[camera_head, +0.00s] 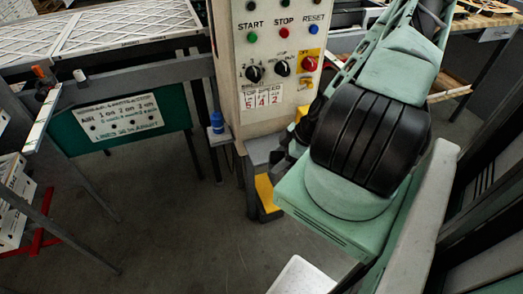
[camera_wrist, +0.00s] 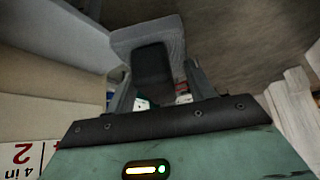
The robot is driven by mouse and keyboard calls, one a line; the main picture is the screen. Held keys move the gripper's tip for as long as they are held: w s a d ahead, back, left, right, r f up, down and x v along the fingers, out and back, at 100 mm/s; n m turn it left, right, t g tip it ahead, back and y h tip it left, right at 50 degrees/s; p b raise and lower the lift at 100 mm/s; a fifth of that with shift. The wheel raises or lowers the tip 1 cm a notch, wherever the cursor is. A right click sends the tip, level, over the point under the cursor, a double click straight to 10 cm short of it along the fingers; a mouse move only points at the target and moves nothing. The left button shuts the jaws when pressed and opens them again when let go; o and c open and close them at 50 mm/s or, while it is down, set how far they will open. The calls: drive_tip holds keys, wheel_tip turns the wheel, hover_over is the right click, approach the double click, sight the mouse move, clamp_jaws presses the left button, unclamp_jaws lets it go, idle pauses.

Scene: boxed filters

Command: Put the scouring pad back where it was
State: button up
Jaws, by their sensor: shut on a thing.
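My gripper (camera_wrist: 153,78) is shut on a grey block-like thing (camera_wrist: 176,33), which I take to be the scouring pad. It has a dark, rounded face towards the wrist camera and sits between the two grey fingers. In the head view my arm covers most of the gripper, just in front of the control panel's lower right side. I cannot make out the pad there. The place where the pad was before cannot be told from these frames.
A control panel (camera_head: 247,74) with buttons and knobs stands close to my arm. Left of it are a conveyor with white filters (camera_head: 105,28), a green sign board (camera_head: 118,121) and a blue bottle-like thing (camera_head: 217,122).

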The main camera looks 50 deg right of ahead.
drive_tip(key=shift+w+d+f+b, duration=0.25)
drive_tip(key=shift+w+d+b, duration=0.25)
drive_tip(key=shift+b, duration=0.9)
drive_tip(key=shift+w+d+f+b, duration=0.25)
drive_tip(key=shift+w+b, duration=0.4)
drive_tip(key=shift+b, duration=0.75)
drive_tip(key=w+d, duration=0.2)
drive_tip(key=w, duration=0.1)
drive_tip(key=w+d+b, duration=0.1)
drive_tip(key=w, duration=0.2)
drive_tip(key=w+d+f, duration=0.1)
drive_tip(key=w+d, duration=0.1)
drive_tip(key=w, duration=0.1)
drive_tip(key=shift+w+d+b, duration=0.3)
drive_tip(key=shift+d+b, duration=0.05)
drive_tip(key=shift+b, duration=0.05)
wheel_tip(320, 180, down, 4)
drive_tip(key=shift+f, duration=0.25)
drive_tip(key=shift+w+d+f, duration=0.15)
drive_tip(key=shift+f, duration=0.15)
drive_tip(key=shift+f, duration=0.1)
drive_tip(key=o, duration=1.1)
